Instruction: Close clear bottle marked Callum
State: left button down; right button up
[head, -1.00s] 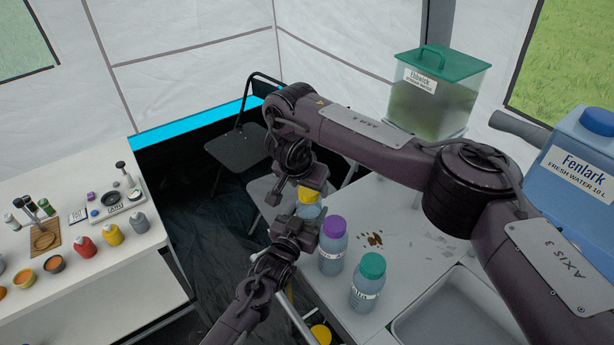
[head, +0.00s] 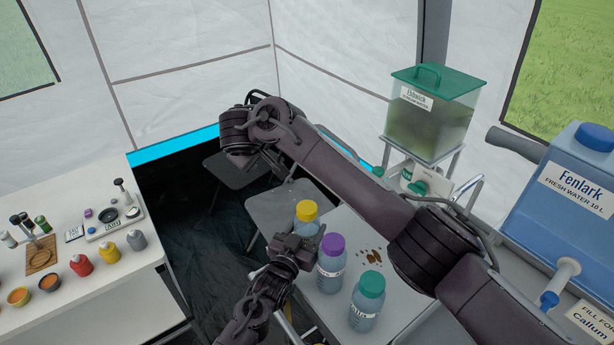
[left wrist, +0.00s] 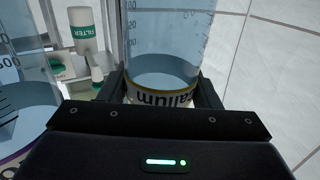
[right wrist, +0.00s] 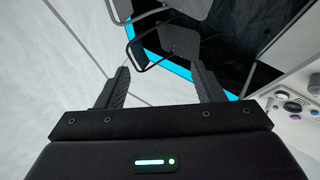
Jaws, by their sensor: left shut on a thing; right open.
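The clear bottle with a yellow cap (head: 307,211) stands at the far left of the group on the table. In the left wrist view its label (left wrist: 168,97) reads partly "allum", and its clear wall (left wrist: 165,45) shows pale liquid. The cap sits on top; I cannot tell how tightly. My left gripper (head: 306,250) is shut around its lower part, and its fingers also show in the left wrist view (left wrist: 160,92). My right arm reaches out above and left of the bottle. My right gripper (right wrist: 158,85) is open and empty, away from the cap.
A purple-capped bottle (head: 331,266) and a green-capped bottle (head: 368,301) stand close to the right. Brown bits (head: 371,257) lie on the table. A green-lidded tank (head: 431,118) and blue water container (head: 573,190) are behind and right. A white counter (head: 110,262) is at left.

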jog(key=r+n, duration=0.1)
jog(key=n, duration=0.1)
jog(key=n+g, duration=0.8)
jog(key=n, duration=0.4)
send_over(307, 207)
jog(key=w, duration=0.1)
jog(key=f, duration=0.2)
jog(key=shift+a+f, duration=0.25)
jog(key=shift+f, duration=0.15)
jog(key=shift+s+d+f+n+g+y, duration=0.3)
jog(key=shift+s+n+g, duration=0.2)
jog(key=shift+n, duration=0.2)
jog(key=shift+f, duration=4)
